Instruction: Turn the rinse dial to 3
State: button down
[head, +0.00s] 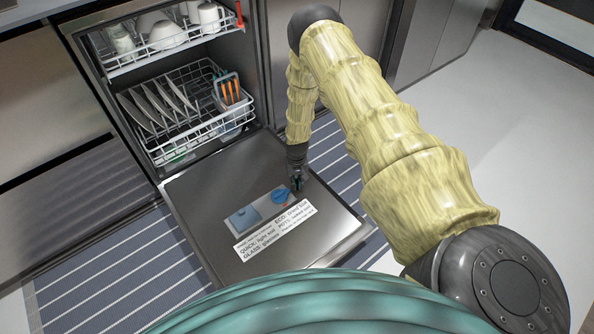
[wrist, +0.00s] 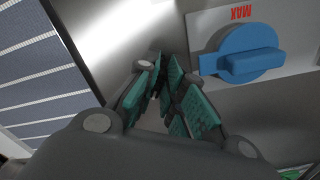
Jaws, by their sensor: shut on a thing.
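My gripper (head: 298,182) points down at the open dishwasher door, at the far right end of the dispenser panel (head: 262,209). In the wrist view the teal-padded fingers of my gripper (wrist: 166,78) are closed in on a small dark thing at the panel's edge. It is mostly hidden by the fingers; by its place I take it for the rinse dial, but its number and pointer do not show. A round blue cap with a raised bar (head: 280,195) lies just beside the fingers, apart from them. It is large in the wrist view (wrist: 241,55), near a red MAX mark.
A blue square lid (head: 243,218) sits at the panel's left end. A white label (head: 273,232) with printed programme lines lies nearer. The lower rack (head: 190,131) holds plates and cutlery behind the open door (head: 200,190). A striped runner (head: 100,265) lies below.

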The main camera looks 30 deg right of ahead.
aim_at(297, 183)
jog(key=shift+w+d, duration=0.1)
jog(key=shift+w, duration=0.05)
jog(key=c, duration=1.5)
grip_release()
jog(key=shift+r, duration=6)
